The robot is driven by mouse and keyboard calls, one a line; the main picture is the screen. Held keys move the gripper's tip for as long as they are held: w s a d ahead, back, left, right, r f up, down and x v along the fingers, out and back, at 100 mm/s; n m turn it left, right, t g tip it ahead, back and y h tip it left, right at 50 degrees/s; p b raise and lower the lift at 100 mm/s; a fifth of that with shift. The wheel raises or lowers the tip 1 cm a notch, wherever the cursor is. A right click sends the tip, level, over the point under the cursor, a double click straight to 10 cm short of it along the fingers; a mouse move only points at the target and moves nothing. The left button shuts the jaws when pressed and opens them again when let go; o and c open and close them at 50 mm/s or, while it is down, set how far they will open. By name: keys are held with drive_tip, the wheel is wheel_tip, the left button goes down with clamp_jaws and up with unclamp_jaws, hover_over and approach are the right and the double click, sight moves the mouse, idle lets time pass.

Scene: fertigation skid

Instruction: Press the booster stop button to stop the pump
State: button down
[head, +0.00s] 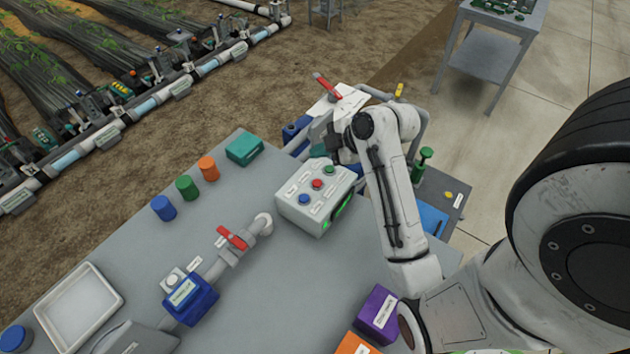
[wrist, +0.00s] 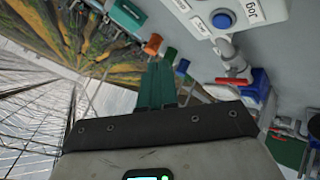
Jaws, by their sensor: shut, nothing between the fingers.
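A light grey control box (head: 328,212) sits on the grey bench. Its sloped top has a blue button (head: 303,199), a red button (head: 317,183) and a green button (head: 330,170), with white labels too small to read in the head view. My gripper (wrist: 160,68) shows in the wrist view as two teal fingers, shut with nothing between them. In the head view my wrist is behind the box's far end, and the fingers are mostly hidden. In the wrist view the blue button (wrist: 222,18) is at the upper right, apart from my fingertips; the red button is out of view.
A red-handled valve (head: 232,238) on a pipe stands left of the box. Blue, green and orange caps (head: 208,168) and a teal case (head: 244,148) line the bench's far edge. A purple box (head: 377,313) is near the front. Bare bench lies before the control box.

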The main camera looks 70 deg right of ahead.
sight(320, 184)
wheel_tip(320, 184, down, 9)
drive_tip(key=b, duration=0.6)
drive_tip(key=shift+s+r, duration=0.1)
idle(1.8)
drive_tip(key=shift+f, duration=0.4)
drive_tip(key=shift+f+b, duration=0.4)
drive_tip(key=shift+b, duration=0.05)
idle(0.7)
drive_tip(key=shift+r, duration=0.15)
drive_tip(key=shift+r+p, duration=0.7)
drive_tip(key=shift+p, duration=0.1)
